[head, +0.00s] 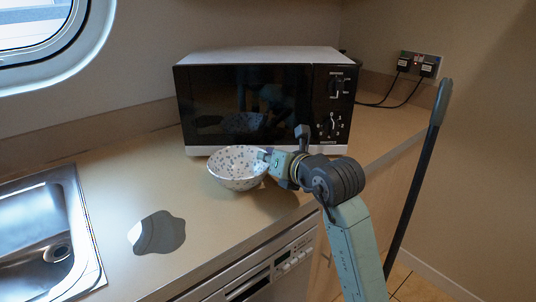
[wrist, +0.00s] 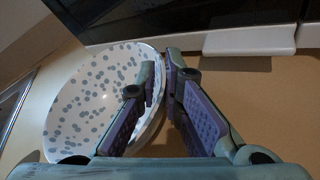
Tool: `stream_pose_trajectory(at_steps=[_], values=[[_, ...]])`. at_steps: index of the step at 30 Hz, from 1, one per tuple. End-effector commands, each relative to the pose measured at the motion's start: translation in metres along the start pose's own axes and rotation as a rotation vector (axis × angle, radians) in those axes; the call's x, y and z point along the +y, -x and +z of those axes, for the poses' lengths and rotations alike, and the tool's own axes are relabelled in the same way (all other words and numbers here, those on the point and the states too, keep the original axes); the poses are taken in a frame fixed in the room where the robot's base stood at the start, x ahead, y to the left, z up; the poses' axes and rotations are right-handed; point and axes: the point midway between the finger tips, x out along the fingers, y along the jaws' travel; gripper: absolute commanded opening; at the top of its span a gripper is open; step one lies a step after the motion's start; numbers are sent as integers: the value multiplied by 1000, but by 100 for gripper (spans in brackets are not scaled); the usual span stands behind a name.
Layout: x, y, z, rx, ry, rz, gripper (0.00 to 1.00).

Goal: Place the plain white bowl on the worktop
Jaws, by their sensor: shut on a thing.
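The only bowl in view (head: 236,172) is white with grey-blue spots, not plain white. It is upright, in front of the microwave at the worktop's middle. My gripper (head: 266,157) is shut on its right rim. In the wrist view the spotted bowl (wrist: 85,100) fills the left side, with one finger of my gripper (wrist: 165,72) inside the rim and the other outside. I cannot tell whether the bowl's base touches the worktop (head: 120,190) or is just above it. No plain white bowl shows.
A black-fronted microwave (head: 250,105) stands close behind the bowl. A steel sink (head: 45,235) is at the left. A flat, grey, irregular patch (head: 157,233) lies on the worktop nearer the front. Bare worktop lies between sink and bowl. Plugged sockets (head: 418,65) are on the right wall.

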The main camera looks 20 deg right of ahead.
Motion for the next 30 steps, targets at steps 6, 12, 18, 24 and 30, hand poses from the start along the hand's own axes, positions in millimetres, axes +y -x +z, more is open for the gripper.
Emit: stream_pose_trajectory(at_steps=[6, 12, 18, 24, 30], values=[[0, 0, 0, -3, 1, 0, 0], [-1, 0, -2, 0, 1, 0, 13], [-1, 0, -2, 0, 1, 0, 27], [-1, 0, -2, -1, 1, 0, 28], [1, 2, 2, -1, 1, 0, 28]])
